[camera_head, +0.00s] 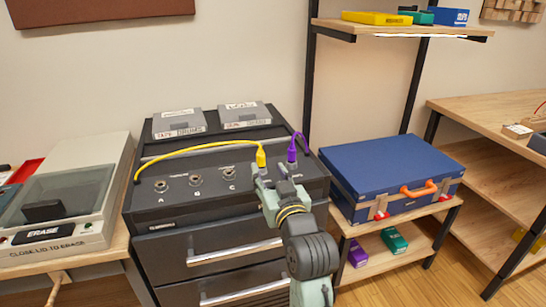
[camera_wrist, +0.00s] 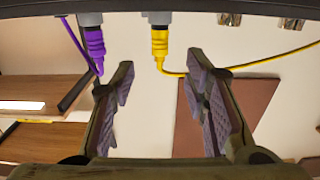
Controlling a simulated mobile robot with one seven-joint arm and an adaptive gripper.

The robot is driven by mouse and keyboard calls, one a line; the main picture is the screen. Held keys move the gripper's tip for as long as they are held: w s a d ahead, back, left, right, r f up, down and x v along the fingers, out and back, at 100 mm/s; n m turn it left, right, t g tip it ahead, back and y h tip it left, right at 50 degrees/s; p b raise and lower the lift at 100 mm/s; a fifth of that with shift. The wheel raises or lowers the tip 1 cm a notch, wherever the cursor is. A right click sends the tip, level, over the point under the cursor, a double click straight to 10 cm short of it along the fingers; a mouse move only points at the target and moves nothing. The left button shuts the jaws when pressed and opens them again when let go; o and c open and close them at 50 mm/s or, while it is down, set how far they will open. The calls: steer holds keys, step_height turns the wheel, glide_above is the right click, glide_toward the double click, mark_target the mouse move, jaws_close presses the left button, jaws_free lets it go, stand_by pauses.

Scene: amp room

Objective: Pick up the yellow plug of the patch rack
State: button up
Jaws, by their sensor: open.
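The yellow plug (camera_head: 260,158) stands upright on the sloped panel of the black patch rack (camera_head: 150,217), right of the jack marked C. Its yellow cable arcs left across the panel. A purple plug (camera_head: 292,153) stands just right of it. My gripper (camera_head: 276,184) is in front of the two plugs and hides the panel below them. In the wrist view, my gripper (camera_wrist: 158,80) is open and empty. The yellow plug (camera_wrist: 160,42) lies between the finger lines, beyond the tips and apart from them. The purple plug (camera_wrist: 94,42) is outside the left finger.
Two grey tape boxes (camera_head: 180,124) lie on the rack top. A blue case (camera_head: 390,172) with an orange handle rests on a low shelf at right. A grey eraser unit (camera_head: 70,190) stands at left. A shelf (camera_head: 400,29) with coloured boxes is above right.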

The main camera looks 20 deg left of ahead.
mark_target(262, 157)
steer(key=x, duration=0.3)
steer(key=shift+a+p, duration=0.15)
steer(key=shift+p, duration=0.15)
steer(key=p+x, duration=0.2)
steer(key=x, duration=0.2)
steer(key=shift+w+r, duration=0.1)
steer(key=shift+w, duration=0.1)
steer(key=shift+w+a, duration=0.3)
steer(key=shift+w, duration=0.2)
steer(key=shift+c, duration=0.4)
jaws_close()
